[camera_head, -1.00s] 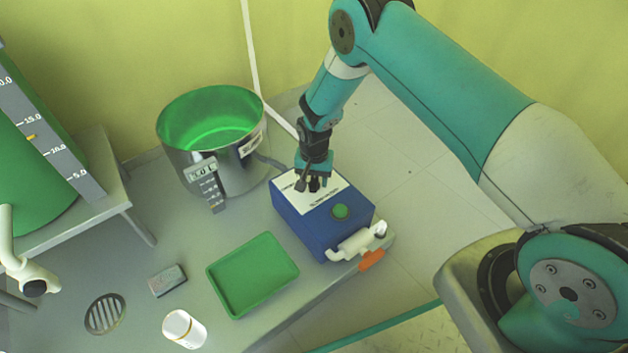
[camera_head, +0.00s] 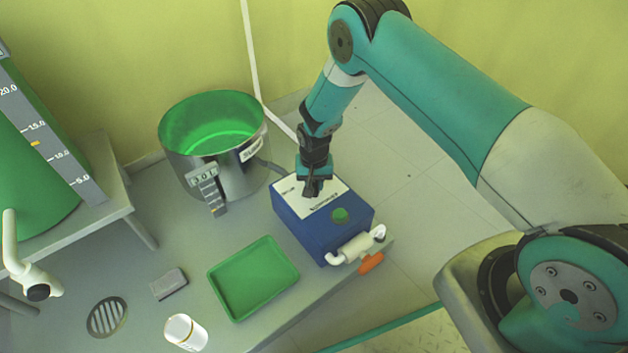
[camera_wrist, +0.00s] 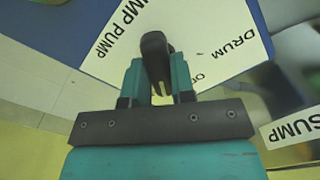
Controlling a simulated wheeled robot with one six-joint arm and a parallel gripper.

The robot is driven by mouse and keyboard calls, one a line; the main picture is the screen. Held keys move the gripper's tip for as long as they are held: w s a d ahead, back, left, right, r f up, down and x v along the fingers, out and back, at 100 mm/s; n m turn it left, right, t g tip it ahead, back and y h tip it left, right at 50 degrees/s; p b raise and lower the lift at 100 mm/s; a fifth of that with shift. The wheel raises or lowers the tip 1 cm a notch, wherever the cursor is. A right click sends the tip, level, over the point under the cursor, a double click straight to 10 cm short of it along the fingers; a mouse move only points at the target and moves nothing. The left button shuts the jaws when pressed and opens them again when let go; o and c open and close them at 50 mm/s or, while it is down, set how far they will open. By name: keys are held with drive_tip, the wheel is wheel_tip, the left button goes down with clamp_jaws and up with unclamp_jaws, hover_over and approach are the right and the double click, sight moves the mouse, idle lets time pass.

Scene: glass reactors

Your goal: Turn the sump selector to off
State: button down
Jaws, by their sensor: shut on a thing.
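The blue pump box (camera_head: 300,228) stands on the grey bench with a white label plate (camera_head: 335,190) and a green button (camera_head: 340,215) on top. My gripper (camera_head: 312,182) points down onto the plate. In the wrist view its teal fingers (camera_wrist: 158,82) are shut on the black selector knob (camera_wrist: 155,45), whose rounded end shows beyond them. "SUMP PUMP" is printed on the plate to the left and "DRUM" to the right. A word starting with "O" is partly hidden by the right finger. The mark the knob points at cannot be told.
A steel vessel with green inside (camera_head: 235,165) stands close behind the box, with a "SUMP" label in the wrist view (camera_wrist: 295,128). A valve with an orange handle (camera_head: 371,263) sticks out in front. A green tray (camera_head: 253,278), grey block (camera_head: 169,284) and white jar (camera_head: 185,332) stand nearby.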

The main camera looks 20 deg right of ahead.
sight(314, 184)
drive_tip(key=n+p, duration=0.1)
drive_tip(key=n, duration=0.2)
drive_tip(key=shift+r, duration=0.1)
drive_tip(key=shift+n+p, duration=0.75)
drive_tip(key=shift+n, duration=1.15)
drive_tip(key=c, duration=1)
unclamp_jaws()
drive_tip(key=shift+o, duration=0.2)
wheel_tip(314, 184, up, 17)
drive_tip(key=p, duration=0.6)
drive_tip(key=shift+p, duration=0.35)
drive_tip(key=shift+r, duration=0.15)
